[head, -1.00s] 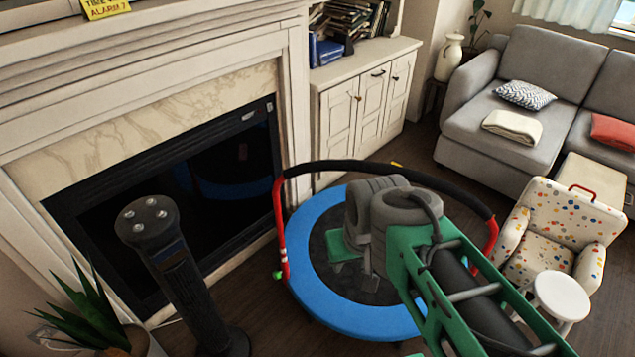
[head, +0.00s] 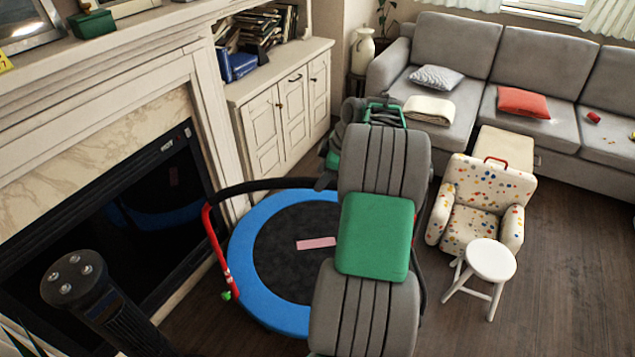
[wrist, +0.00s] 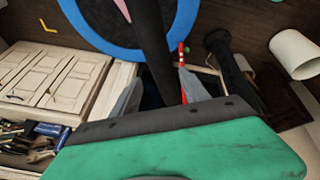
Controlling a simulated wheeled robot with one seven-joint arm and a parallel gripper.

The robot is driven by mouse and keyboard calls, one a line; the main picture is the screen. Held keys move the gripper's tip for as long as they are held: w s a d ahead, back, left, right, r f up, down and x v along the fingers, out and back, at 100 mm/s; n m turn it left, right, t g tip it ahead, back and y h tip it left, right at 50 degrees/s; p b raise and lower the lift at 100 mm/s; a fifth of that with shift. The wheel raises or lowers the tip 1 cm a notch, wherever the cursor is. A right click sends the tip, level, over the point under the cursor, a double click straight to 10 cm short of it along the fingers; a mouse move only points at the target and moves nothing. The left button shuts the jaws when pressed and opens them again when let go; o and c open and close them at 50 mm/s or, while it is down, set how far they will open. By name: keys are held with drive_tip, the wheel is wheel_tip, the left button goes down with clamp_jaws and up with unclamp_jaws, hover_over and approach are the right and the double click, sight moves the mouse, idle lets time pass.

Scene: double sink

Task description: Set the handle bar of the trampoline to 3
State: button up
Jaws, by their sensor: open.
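The trampoline has a blue rim (head: 262,309) and a dark mat, and stands in front of the fireplace. Its handle bar (head: 273,184) arches above it, black along the top, with a red left post (head: 216,242) and a green knob (head: 226,295) low on it. My arm hides the bar's right side. In the wrist view my gripper (wrist: 160,80) is open. The black bar (wrist: 151,35) runs down the picture between its two fingers, and I cannot tell if it touches them. The red post shows by the right finger. No height marking is readable.
A black tower fan (head: 85,295) stands at lower left, near the fireplace (head: 110,225). A white cabinet (head: 285,115) is behind the trampoline. A spotted armchair (head: 480,205) and white stool (head: 491,262) stand to the right. A pink strip (head: 316,243) lies on the mat.

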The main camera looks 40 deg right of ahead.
drive_tip(key=shift+s+d, duration=0.2)
drive_tip(key=shift+s, duration=0.1)
drive_tip(key=a+f, duration=0.1)
drive_tip(key=a+f+p, duration=0.1)
drive_tip(key=shift+w+a+f, duration=0.3)
drive_tip(key=shift+w, duration=0.1)
drive_tip(key=f, duration=0.1)
drive_tip(key=w+d+f, duration=0.1)
drive_tip(key=f, duration=0.1)
drive_tip(key=w+f, duration=0.1)
drive_tip(key=shift+w+d+f, duration=0.2)
drive_tip(key=shift+w+d, duration=0.05)
drive_tip(key=shift+d, duration=0.05)
drive_tip(key=shift+s+a+r, duration=0.3)
drive_tip(key=shift+a+r, duration=0.05)
drive_tip(key=shift+a, duration=0.05)
drive_tip(key=shift+c, duration=0.2)
drive_tip(key=shift+s+a+r, duration=0.1)
drive_tip(key=shift+a, duration=0.1)
drive_tip(key=shift+c, duration=0.6)
drive_tip(key=c, duration=0.3)
drive_tip(key=shift+d, duration=0.15)
drive_tip(key=c, duration=0.5)
clamp_jaws()
